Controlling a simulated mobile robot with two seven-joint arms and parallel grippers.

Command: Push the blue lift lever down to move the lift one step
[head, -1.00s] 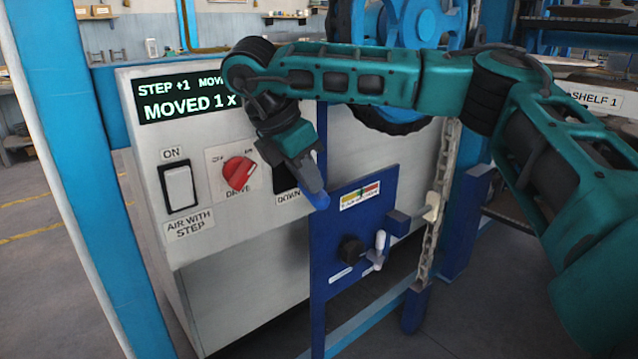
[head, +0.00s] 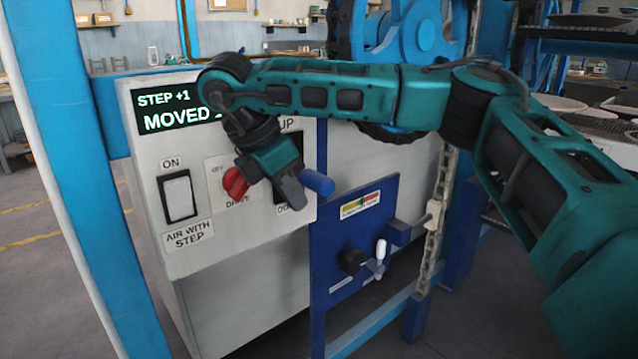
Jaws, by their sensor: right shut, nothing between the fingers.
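The blue lift lever (head: 318,182) sticks out of the dark slot in the white control box, beside the UP and DOWN marks. Its round blue end shows; its root is hidden behind my right gripper. My right gripper (head: 294,194) is shut and empty, pointing down just left of the lever end. I cannot tell whether it touches the lever. The green-lettered display (head: 165,112) reads "STEP +1" and "MOVED", with the rest hidden by my right arm. My left gripper is out of view.
A red drive knob (head: 234,183) and a white AIR WITH STEP switch (head: 179,198) are on the same panel. A blue plate (head: 352,240) with a gauge and a white-handled crank stands to the right. A chain and racks with plates are farther right.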

